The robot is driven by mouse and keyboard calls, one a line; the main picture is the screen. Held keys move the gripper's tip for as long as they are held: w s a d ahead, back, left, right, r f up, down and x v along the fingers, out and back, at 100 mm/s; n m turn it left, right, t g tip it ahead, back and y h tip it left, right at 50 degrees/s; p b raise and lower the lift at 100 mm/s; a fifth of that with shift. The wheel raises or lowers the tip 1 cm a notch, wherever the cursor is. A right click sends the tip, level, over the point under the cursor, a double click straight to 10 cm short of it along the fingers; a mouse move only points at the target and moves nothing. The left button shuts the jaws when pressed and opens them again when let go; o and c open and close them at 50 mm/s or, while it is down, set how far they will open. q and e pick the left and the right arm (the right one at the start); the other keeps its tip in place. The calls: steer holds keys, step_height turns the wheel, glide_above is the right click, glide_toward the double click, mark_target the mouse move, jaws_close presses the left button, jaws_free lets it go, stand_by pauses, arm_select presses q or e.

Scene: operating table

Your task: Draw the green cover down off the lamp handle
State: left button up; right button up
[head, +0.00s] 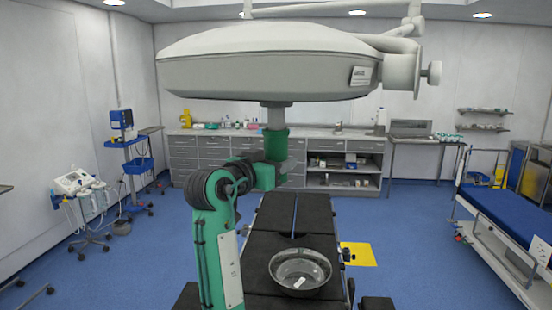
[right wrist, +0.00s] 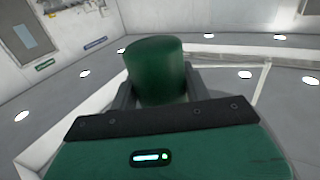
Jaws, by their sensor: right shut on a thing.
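The surgical lamp (head: 265,70) hangs overhead, and its grey handle (head: 277,115) points straight down beneath it. The green cover (head: 275,143) is upright directly below the visible grey part of the handle. I cannot tell how much of the handle is inside it. My right gripper (head: 280,168) is at the lower part of the cover, shut on it. In the right wrist view the cover (right wrist: 157,68) stands between the two grey fingers of the right gripper (right wrist: 157,92); the handle cannot be made out there. My left gripper is not in view.
A black operating table (head: 265,245) stands below, with a metal bowl (head: 283,262) on its near part. A counter with drawers (head: 205,150) runs along the back wall. A blue bed (head: 510,215) is at right.

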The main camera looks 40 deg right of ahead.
step_height(320, 180, down, 15)
steer(key=b, duration=1.2)
steer(key=shift+b, duration=0.4)
stand_by(0.9)
